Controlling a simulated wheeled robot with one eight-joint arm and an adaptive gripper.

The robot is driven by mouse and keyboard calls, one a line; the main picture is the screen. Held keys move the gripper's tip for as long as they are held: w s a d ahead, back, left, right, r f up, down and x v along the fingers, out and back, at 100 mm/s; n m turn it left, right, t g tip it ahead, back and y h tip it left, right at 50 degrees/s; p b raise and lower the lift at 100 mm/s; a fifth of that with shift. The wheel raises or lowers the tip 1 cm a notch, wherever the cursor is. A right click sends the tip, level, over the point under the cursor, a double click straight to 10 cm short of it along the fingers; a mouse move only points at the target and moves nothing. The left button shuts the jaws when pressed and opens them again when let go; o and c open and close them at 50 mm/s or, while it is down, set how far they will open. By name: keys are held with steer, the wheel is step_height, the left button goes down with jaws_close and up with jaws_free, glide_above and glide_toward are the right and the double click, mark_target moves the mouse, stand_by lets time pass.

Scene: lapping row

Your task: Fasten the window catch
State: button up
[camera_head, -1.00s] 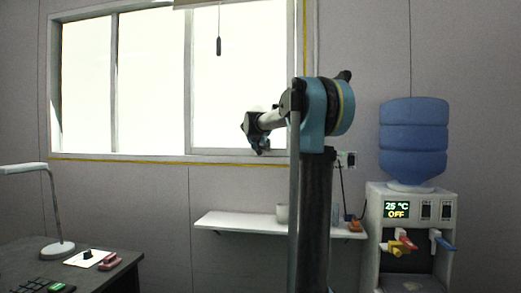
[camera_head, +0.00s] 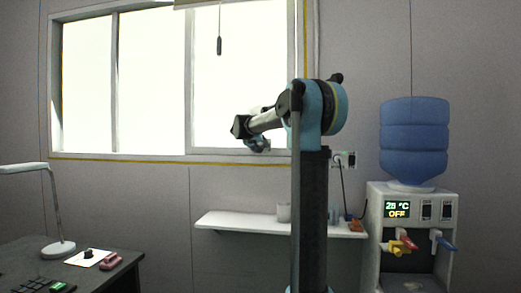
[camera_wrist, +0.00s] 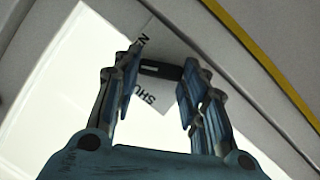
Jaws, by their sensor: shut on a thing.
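The window (camera_head: 188,85) is a pale-framed unit in the wall, with bright panes. My gripper (camera_head: 258,144) is at the lower rail of its right pane. In the wrist view, the window catch (camera_wrist: 161,70) is a small black piece with a light slot, lying across between the fingertips of my gripper (camera_wrist: 162,74). The fingers are shut on it. A white label (camera_wrist: 158,98) behind it has dark letters, partly hidden, reading "SHU" and an "N". In the head view the catch is too small and covered to make out.
A pull cord (camera_head: 219,45) hangs in front of the right pane. A water dispenser (camera_head: 412,230) stands at right, a desk (camera_head: 110,270) with a lamp (camera_head: 57,215) at lower left.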

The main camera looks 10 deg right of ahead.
steer(key=n+h, duration=0.1)
steer(key=n, duration=0.2)
steer(key=f+n+t+h, duration=0.1)
steer(key=n+h, duration=0.1)
steer(key=n, duration=0.1)
steer(key=n+h, duration=0.1)
steer(key=n, duration=0.2)
steer(key=shift+w+a+f+n+t+h, duration=0.1)
steer(key=shift+a+f+n+t+h, duration=0.05)
steer(key=shift+a+n+t+h, duration=0.2)
stand_by(0.7)
steer(key=o, duration=1.1)
steer(key=shift+f, duration=0.1)
steer(key=shift+c, duration=0.2)
steer(key=shift+a, duration=0.1)
steer(key=v, duration=1.1)
steer(key=shift+s+a, duration=0.25)
steer(key=shift+a, duration=0.1)
